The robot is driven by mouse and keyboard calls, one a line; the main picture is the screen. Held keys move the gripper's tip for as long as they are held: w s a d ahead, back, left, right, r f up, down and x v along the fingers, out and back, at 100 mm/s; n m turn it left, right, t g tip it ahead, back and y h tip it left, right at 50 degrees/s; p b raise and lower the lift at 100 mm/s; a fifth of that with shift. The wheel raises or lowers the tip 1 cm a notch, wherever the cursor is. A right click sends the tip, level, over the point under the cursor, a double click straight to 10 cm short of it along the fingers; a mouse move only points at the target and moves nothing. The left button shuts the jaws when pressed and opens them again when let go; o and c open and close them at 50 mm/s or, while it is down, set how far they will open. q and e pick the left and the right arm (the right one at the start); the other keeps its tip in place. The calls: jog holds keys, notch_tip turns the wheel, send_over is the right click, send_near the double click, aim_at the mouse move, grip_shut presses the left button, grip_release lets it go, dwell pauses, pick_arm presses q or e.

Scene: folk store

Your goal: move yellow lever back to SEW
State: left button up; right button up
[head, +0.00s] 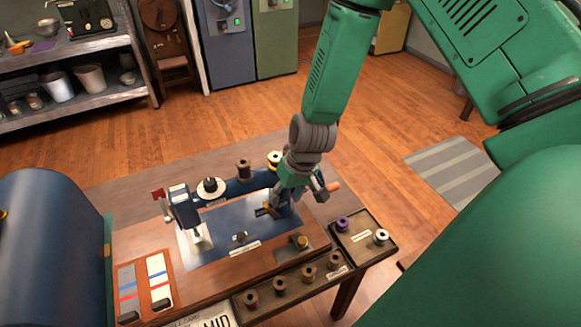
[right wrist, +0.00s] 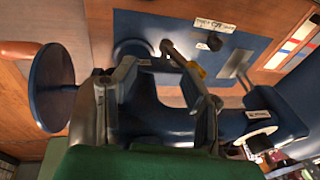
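A dark blue sewing machine (head: 245,187) stands on a blue plate on the wooden table. A small lever with a yellow part (head: 264,211) sits low by the machine's column; its yellow part also shows in the right wrist view (right wrist: 195,70). My right gripper (head: 295,190) is low over the machine's right end. In the right wrist view its fingers (right wrist: 165,85) are spread, with the machine's body between and below them. The right finger is close to the lever; I cannot tell whether they touch. The lever's label is unreadable. My left gripper is not in view.
A handwheel (right wrist: 50,88) with an orange handle (head: 333,186) is close beside my right gripper. Thread spools (head: 210,186) stand on the machine. A spool tray (head: 370,255) is at the table's right, and several spools (head: 309,272) line the front edge.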

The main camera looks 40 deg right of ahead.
aim_at(269, 207)
jog(key=shift+w+a, duration=0.25)
jog(key=shift+a, duration=0.9)
jog(key=shift+w+a, duration=0.25)
jog(key=shift+a, duration=0.9)
jog(key=shift+d+r+p, duration=0.1)
jog(key=shift+d+p, duration=0.1)
jog(key=shift+p, duration=0.1)
jog(key=p+v, duration=0.6)
jog(key=v, duration=0.1)
jog(key=shift+r+p, duration=0.4)
jog(key=shift+s, duration=0.1)
